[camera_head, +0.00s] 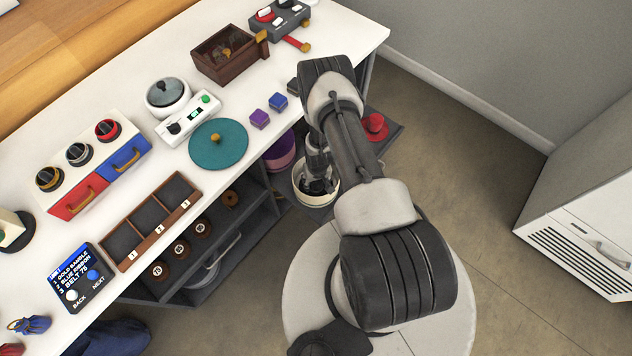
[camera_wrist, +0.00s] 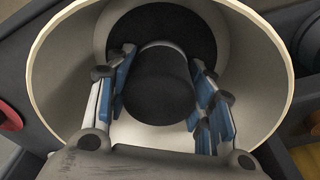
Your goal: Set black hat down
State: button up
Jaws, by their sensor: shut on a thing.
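The black hat (camera_wrist: 158,85) is in the wrist view, with its round crown toward the camera and part of its dark brim behind. My gripper (camera_wrist: 160,88) is shut on the crown, its blue finger pads on either side. Hat and fingers are inside the mouth of a round cream box (camera_wrist: 52,80). I cannot tell whether the hat touches the box bottom. In the head view my gripper (camera_head: 318,182) points down into the cream box (camera_head: 298,182), beside the counter, and my arm hides much of it.
A red hat (camera_head: 374,127) lies on the grey low shelf right of my arm. A purple round box (camera_head: 281,152) is left of the cream box. The white counter (camera_head: 235,110) holds a teal disc (camera_head: 218,150), a dark wooden box (camera_head: 228,62) and purple and blue cubes.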

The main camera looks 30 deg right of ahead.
jog(key=o, duration=0.6)
jog(key=shift+f, duration=0.1)
jog(key=o, duration=0.5)
jog(key=shift+c, duration=0.2)
jog(key=r+p, duration=0.1)
jog(key=r, duration=0.3)
jog(key=s+r+p, duration=0.1)
jog(key=r+p, duration=0.1)
jog(key=r, duration=0.2)
jog(key=r+p, duration=0.1)
jog(key=r, duration=0.3)
jog(key=shift+s+a+r+p, duration=0.15)
jog(key=shift+s+p, duration=0.05)
jog(key=shift+p, duration=0.15)
